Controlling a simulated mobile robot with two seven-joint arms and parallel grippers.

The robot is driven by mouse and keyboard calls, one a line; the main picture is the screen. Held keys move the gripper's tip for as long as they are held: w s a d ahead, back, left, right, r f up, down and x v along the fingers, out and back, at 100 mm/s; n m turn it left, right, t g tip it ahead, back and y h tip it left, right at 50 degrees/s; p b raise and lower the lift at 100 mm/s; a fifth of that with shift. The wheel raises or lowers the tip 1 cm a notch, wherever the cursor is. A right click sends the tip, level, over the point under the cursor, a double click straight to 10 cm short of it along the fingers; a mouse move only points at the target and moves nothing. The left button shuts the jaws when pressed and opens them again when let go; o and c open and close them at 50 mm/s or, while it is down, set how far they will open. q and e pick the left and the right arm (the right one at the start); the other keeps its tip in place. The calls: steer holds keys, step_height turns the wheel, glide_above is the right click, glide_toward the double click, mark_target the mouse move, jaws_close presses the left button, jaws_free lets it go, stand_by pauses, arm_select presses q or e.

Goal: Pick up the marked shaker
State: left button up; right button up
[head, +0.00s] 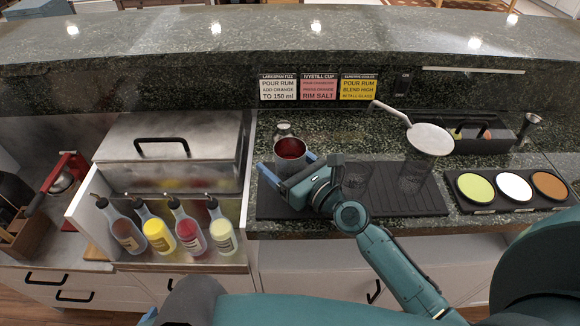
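A metal shaker cup (290,149) with a red inside stands upright at the left end of the black bar mat (420,203). No other mark on it can be made out. My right gripper (286,166) reaches in from the lower right, with one blue finger on each side of the cup's lower part. The fingers look spread wider than the cup; whether they touch it is unclear. The cup's base is partly hidden by the gripper. My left gripper cannot be made out.
A jigger-like metal piece (283,129) is just behind the cup. Bottles (159,235) and a lidded ice bin (170,140) are left; rimming dishes (513,187) are right.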

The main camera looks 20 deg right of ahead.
steer(key=c, duration=0.8)
steer(key=shift+r, duration=0.1)
steer(key=c, duration=0.5)
